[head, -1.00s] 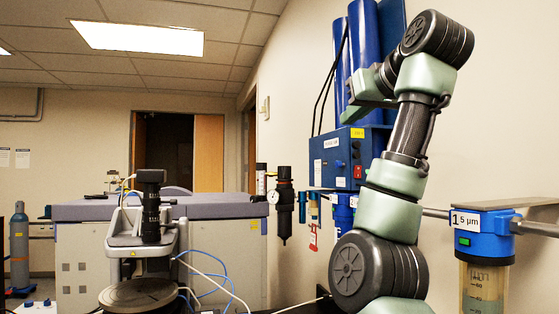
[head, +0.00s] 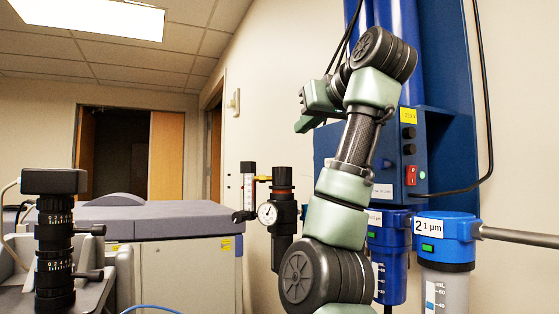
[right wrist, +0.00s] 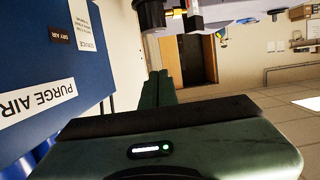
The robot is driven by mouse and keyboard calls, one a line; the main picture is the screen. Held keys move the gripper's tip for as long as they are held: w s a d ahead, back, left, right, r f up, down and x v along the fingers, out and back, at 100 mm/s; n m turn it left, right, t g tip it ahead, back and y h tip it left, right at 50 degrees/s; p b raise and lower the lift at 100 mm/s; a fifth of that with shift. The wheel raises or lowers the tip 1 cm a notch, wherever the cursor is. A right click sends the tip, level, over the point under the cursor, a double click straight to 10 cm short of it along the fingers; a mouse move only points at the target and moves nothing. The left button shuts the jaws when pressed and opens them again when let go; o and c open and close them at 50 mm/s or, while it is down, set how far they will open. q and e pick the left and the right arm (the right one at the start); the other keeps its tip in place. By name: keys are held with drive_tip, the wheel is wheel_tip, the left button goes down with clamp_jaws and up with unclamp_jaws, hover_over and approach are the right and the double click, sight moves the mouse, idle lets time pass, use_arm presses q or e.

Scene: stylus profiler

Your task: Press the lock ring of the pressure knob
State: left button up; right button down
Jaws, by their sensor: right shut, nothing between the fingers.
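The black pressure regulator (head: 282,218) has a round white gauge (head: 267,213) and a black knob (head: 283,178) on top. A thin reddish-brown band (head: 283,189), perhaps the lock ring, circles the knob's base. In the right wrist view, the black part at the top edge (right wrist: 150,14) looks like part of the regulator, cut off by the frame. My right gripper (head: 304,124) is above and right of the knob in the head view, apart from it. Its green fingers (right wrist: 158,90) are shut together and empty. My left gripper is not in view.
A blue panel (head: 435,150) with switches stands right of my arm. A filter bowl (head: 445,255) hangs beneath it, with a pipe (head: 520,237) to its right. A flow tube (head: 249,188) stands beside the regulator. A microscope (head: 55,235) is at left.

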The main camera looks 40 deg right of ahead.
drive_tip(key=p, duration=0.5)
hover_over(282, 188)
drive_tip(key=f, duration=0.3)
drive_tip(key=d+f, duration=0.1)
drive_tip(key=f, duration=0.1)
drive_tip(key=shift+w, duration=0.1)
drive_tip(key=shift+f, duration=0.7)
